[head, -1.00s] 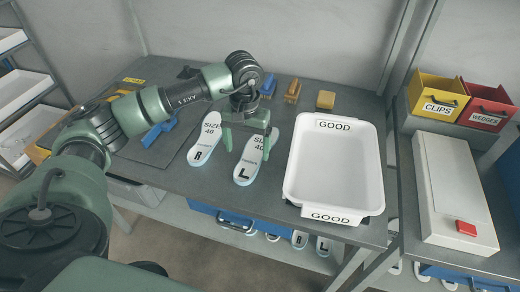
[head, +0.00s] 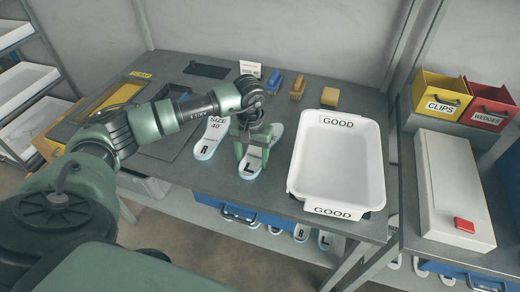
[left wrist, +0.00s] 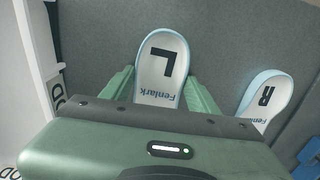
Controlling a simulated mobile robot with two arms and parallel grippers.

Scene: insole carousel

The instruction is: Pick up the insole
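The L insole (head: 250,170), white with a pale blue edge, lies on the dark bench mat left of the GOOD tray. It also shows in the left wrist view (left wrist: 163,65). My left gripper (head: 253,155) is low over its middle, with one finger along each long side. In the left wrist view the fingers (left wrist: 163,88) stand apart with the insole between them; I cannot tell whether they touch it. The gripper hides part of the insole. The R insole (head: 205,148) lies just to its left. My right gripper is not in view.
The white GOOD tray (head: 294,165) is empty, close on the right. A blue brush (head: 273,83), a brown brush (head: 297,88) and a yellow block (head: 330,97) lie behind. A small white card (head: 250,69) stands at the back. Yellow CLIPS and red WEDGES bins stand at the far right.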

